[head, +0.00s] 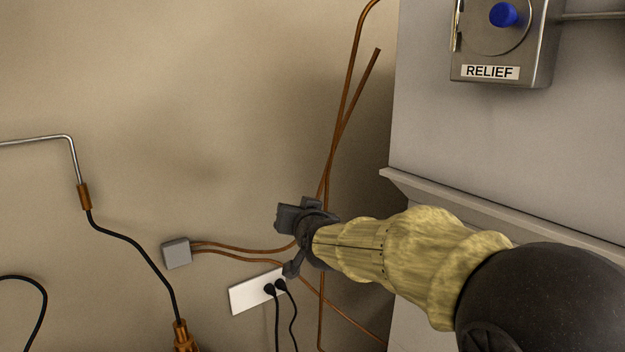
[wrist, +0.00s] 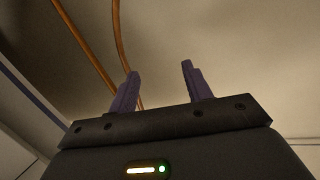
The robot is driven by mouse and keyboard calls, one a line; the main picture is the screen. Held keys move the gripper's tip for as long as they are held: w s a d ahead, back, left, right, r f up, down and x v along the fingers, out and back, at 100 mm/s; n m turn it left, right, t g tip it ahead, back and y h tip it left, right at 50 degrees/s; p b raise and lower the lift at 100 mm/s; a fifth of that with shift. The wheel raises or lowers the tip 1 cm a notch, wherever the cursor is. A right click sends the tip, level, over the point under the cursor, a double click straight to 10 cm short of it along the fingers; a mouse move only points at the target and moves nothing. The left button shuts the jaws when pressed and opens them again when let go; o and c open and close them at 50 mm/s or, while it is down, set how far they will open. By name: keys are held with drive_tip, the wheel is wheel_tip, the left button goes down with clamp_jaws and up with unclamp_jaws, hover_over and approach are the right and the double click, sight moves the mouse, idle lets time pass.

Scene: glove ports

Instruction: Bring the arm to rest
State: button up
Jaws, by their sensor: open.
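My arm reaches in from the lower right of the head view, with a pale yellow sleeve around part of it. My gripper (head: 287,243) is at its end, dark grey, in front of the beige wall. In the wrist view my gripper (wrist: 159,84) shows two purple-grey fingers standing apart, with nothing between them but the wall behind. Whether any part of the arm touches the wall or the pipes cannot be told.
Copper pipes (head: 345,125) run up the wall behind my gripper. A white socket plate (head: 249,295) with black plugs and a grey box (head: 176,253) are nearby. A metal box labelled RELIEF (head: 545,50) with a blue knob (head: 503,14) is at upper right, above a grey ledge (head: 500,222).

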drive_tip(key=s+d+f+g+h+b, duration=0.1)
drive_tip(key=s+d+f+g, duration=0.3)
drive_tip(key=f, duration=0.5)
drive_tip(key=s+d+f+g+h, duration=0.1)
drive_tip(key=s+d+f+g, duration=0.1)
drive_tip(key=s+d+f, duration=0.5)
drive_tip(key=s+d+f+g+h, duration=0.1)
drive_tip(key=s+d+f+g, duration=0.2)
drive_tip(key=s+f, duration=0.3)
drive_tip(key=s+d+f+g+h+b, duration=0.1)
drive_tip(key=s+d+f+g, duration=0.2)
drive_tip(key=s+f, duration=0.4)
drive_tip(key=shift+s+d+f, duration=0.3)
drive_tip(key=shift+s+d, duration=0.4)
drive_tip(key=shift+s, duration=0.55)
drive_tip(key=shift+c, duration=1.4)
drive_tip(key=shift+w, duration=0.2)
